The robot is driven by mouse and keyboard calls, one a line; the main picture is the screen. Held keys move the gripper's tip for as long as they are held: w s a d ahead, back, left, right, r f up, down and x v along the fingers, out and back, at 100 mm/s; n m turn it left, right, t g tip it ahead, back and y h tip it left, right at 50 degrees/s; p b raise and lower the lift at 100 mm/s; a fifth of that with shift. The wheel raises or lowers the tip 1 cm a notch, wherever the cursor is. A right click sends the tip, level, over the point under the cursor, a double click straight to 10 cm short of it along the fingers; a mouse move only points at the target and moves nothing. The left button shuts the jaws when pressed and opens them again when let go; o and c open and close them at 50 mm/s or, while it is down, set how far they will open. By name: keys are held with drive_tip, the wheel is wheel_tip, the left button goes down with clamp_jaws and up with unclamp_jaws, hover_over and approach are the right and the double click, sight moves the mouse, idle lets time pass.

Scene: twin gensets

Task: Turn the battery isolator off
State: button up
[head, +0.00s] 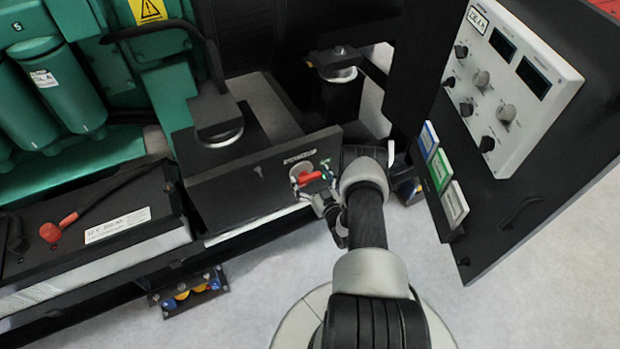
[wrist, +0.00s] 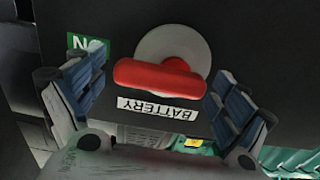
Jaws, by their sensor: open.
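The battery isolator is a red handle (wrist: 160,77) on a pale round plate (wrist: 184,47), mounted on a dark panel. In the wrist view the handle lies nearly crosswise, between the two fingers of my gripper (wrist: 160,90), with a gap on each side. A "BATTERY" label (wrist: 158,109) shows upside down beside it, and a green label (wrist: 88,45) is partly hidden by the left finger. In the head view the red handle (head: 310,177) shows on the panel front, and my gripper (head: 322,188) is open right at it, its fingers partly hidden.
A control panel (head: 510,80) with knobs stands at the right, with coloured cards (head: 440,172) below it. A battery (head: 90,225) with a red terminal cap is at the left. Green engine parts (head: 60,85) fill the upper left. Clear floor (head: 540,290) lies at lower right.

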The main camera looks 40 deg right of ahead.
drive_tip(key=shift+c, duration=0.4)
drive_tip(key=c, duration=1)
drive_tip(key=shift+m, duration=0.4)
drive_tip(key=m, duration=0.3)
drive_tip(key=shift+f+m, duration=0.3)
drive_tip(key=shift+m, duration=0.1)
drive_tip(key=m, duration=0.4)
drive_tip(key=shift+f+m, duration=0.3)
drive_tip(key=m, duration=0.4)
drive_tip(key=shift+a+f, duration=0.25)
drive_tip(key=m, duration=0.4)
drive_tip(key=shift+a+f, duration=0.1)
drive_tip(key=shift+a, duration=0.05)
drive_tip(key=shift+m, duration=0.5)
